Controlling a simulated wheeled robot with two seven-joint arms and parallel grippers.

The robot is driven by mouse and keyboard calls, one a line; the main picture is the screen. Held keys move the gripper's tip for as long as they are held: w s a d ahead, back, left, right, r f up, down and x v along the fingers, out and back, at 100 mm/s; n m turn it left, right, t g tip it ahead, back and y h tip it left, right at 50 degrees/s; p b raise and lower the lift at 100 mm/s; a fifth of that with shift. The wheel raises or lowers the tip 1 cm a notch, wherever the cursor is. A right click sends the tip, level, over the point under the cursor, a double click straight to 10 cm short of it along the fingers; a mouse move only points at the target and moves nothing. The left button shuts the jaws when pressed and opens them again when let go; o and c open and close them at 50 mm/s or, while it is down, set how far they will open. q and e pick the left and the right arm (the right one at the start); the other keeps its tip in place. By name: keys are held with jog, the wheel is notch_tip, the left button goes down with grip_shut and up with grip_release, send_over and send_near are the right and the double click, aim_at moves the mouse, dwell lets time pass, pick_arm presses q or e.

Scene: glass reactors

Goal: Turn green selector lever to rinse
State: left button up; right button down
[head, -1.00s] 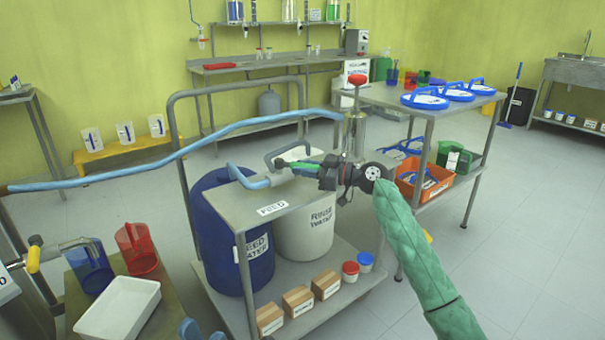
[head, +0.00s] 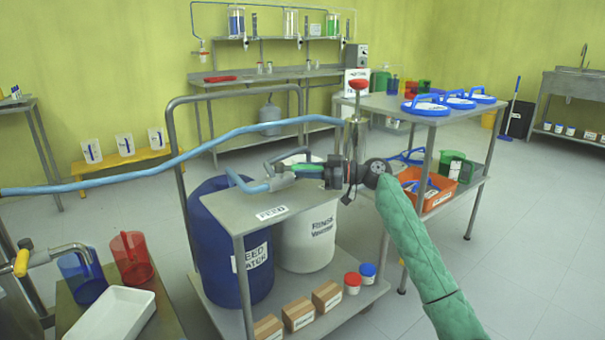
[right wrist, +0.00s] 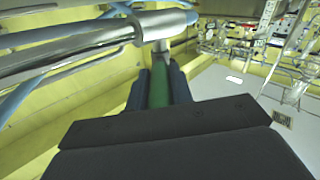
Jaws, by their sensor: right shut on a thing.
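The green selector lever (head: 308,168) lies nearly level above the cart's top, pointing right from a grey metal valve body (head: 283,178). My right gripper (head: 322,171) is shut on the lever's right end, with the arm in its green sleeve coming from the lower right. In the right wrist view the green lever (right wrist: 159,88) runs between the two dark fingers (right wrist: 158,90) up to the metal valve (right wrist: 150,28). A FEED label (head: 272,213) is on the cart top's front edge; a rinse label there is not visible. My left gripper is not in view.
The blue feed drum (head: 222,255) and white rinse water drum (head: 308,245) stand in the cart under its top (head: 240,210). A blue hose (head: 150,165) crosses the left side. A red-topped post (head: 357,84) rises behind my gripper. A steel table (head: 425,117) stands right.

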jog(key=c, duration=1.2)
grip_release()
jog(key=shift+c, duration=0.2)
jog(key=shift+p+v, duration=0.65)
jog(key=shift+v, duration=3.25)
